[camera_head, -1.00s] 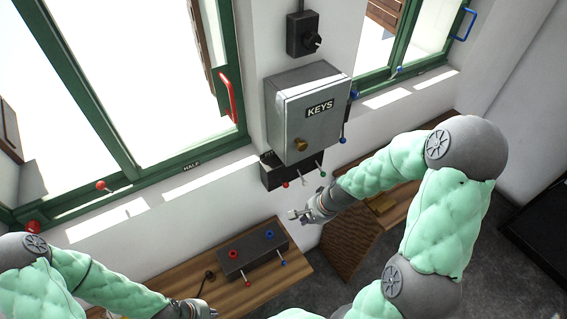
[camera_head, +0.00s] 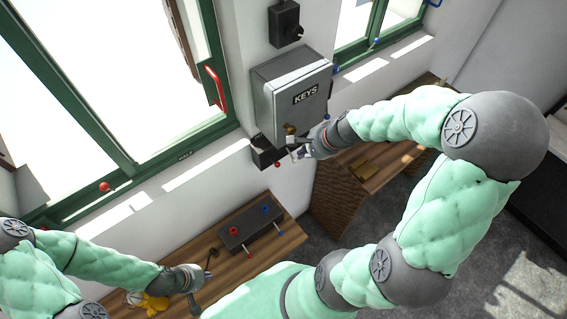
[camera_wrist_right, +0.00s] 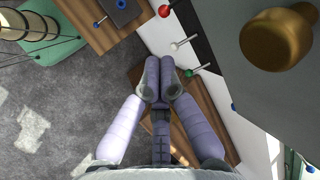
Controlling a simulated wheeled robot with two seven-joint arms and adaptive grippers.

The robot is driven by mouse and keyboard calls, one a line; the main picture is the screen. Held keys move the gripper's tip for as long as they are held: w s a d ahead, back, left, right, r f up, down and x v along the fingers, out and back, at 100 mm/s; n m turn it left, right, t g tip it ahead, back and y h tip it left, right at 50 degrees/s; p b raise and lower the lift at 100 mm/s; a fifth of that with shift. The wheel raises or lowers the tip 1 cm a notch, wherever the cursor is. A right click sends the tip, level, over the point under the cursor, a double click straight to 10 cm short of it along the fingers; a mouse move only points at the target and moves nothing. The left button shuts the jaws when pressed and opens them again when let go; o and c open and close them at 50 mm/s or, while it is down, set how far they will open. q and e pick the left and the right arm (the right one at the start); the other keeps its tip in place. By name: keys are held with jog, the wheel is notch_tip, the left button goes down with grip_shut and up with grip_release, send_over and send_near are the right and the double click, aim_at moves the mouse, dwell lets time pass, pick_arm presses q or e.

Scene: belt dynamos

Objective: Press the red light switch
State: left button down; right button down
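A dark switch panel (camera_head: 263,152) sits on the wall under the grey KEYS cabinet (camera_head: 292,92). Its red-tipped lever (camera_wrist_right: 164,11) is at the top of the right wrist view, with a white-tipped lever (camera_wrist_right: 174,46) and a green-tipped lever (camera_wrist_right: 188,73) beside it. In the head view the red tip (camera_head: 277,165) shows just left of my right gripper (camera_head: 298,153). My right gripper's fingertips (camera_wrist_right: 160,72) are together and empty, near the white and green levers; contact cannot be told. My left gripper (camera_head: 203,290) is low over the table, its fingers unclear.
A dark box (camera_head: 250,231) with red and blue knobs and levers stands on the wooden table (camera_head: 284,240). The cabinet's brass knob (camera_wrist_right: 277,40) is close to my right gripper. A red window handle (camera_head: 215,88) and another red-tipped lever (camera_head: 104,187) are farther left.

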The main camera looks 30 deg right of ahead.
jog(key=b, duration=0.3)
send_near(274, 162)
jog(key=f, duration=0.3)
jog(key=a+f, duration=0.1)
jog(key=f, duration=0.1)
jog(key=shift+w, duration=0.15)
jog(key=shift+f, duration=0.1)
